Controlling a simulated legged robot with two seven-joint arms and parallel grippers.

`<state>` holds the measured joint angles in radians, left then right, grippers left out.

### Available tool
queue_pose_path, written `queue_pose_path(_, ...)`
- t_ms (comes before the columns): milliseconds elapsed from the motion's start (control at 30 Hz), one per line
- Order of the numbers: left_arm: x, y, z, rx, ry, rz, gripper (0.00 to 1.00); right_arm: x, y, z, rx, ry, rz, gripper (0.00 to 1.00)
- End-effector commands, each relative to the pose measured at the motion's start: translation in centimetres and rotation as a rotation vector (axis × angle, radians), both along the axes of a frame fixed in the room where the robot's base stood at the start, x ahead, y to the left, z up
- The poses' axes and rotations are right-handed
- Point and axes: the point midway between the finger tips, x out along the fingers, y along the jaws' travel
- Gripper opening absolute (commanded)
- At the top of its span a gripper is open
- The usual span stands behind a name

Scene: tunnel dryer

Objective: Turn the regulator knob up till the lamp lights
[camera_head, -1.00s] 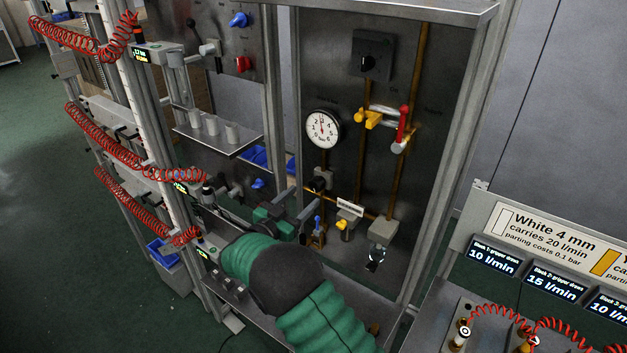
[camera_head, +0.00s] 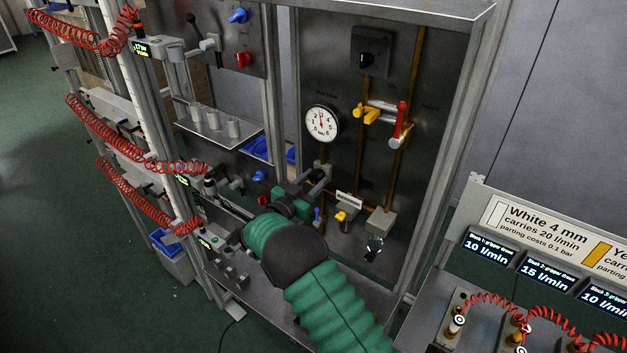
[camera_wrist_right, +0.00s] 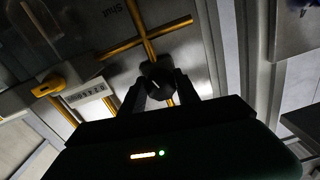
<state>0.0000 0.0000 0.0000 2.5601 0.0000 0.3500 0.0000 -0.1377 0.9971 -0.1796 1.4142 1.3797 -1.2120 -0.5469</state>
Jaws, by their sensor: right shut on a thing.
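The dark regulator knob (camera_wrist_right: 158,84) sits at a crossing of yellow pipes in the right wrist view. My right gripper (camera_wrist_right: 160,88) is shut on it, with one finger on each side. A pale mark shows on the knob's face. In the head view my right gripper (camera_head: 318,180) reaches the panel below the round pressure gauge (camera_head: 322,124) and mostly hides the knob. The gauge needle points roughly upward. A small clear dome (camera_head: 375,243) below a grey box may be the lamp; it shows no clear glow. My left gripper is not in view.
A yellow-handled valve (camera_head: 341,216) and a blue-tipped valve (camera_head: 317,215) sit close beside my gripper. Red coiled hoses (camera_head: 130,145) hang at left.

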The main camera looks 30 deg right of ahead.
Motion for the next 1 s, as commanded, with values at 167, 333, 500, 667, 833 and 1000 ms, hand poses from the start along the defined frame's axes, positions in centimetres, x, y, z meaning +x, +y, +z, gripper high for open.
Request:
queue_pose_path(167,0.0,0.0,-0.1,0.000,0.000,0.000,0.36,0.1,0.0,0.0,0.000,-0.005,0.001,0.00)
queue_pose_path(333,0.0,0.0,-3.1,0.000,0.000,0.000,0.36,0.1,0.0,-0.7,0.038,-0.099,0.000,0.00)
queue_pose_path(500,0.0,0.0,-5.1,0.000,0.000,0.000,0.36,0.1,0.0,-0.3,0.083,-0.210,0.001,0.00)
queue_pose_path(667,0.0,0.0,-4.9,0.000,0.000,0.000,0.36,0.1,0.0,0.2,0.092,-0.232,0.001,0.00)
queue_pose_path(833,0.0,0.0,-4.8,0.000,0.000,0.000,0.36,0.1,0.0,0.2,0.093,-0.230,0.002,0.00)
queue_pose_path(1000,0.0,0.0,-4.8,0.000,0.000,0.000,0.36,0.1,0.0,0.2,0.092,-0.229,0.002,0.59)
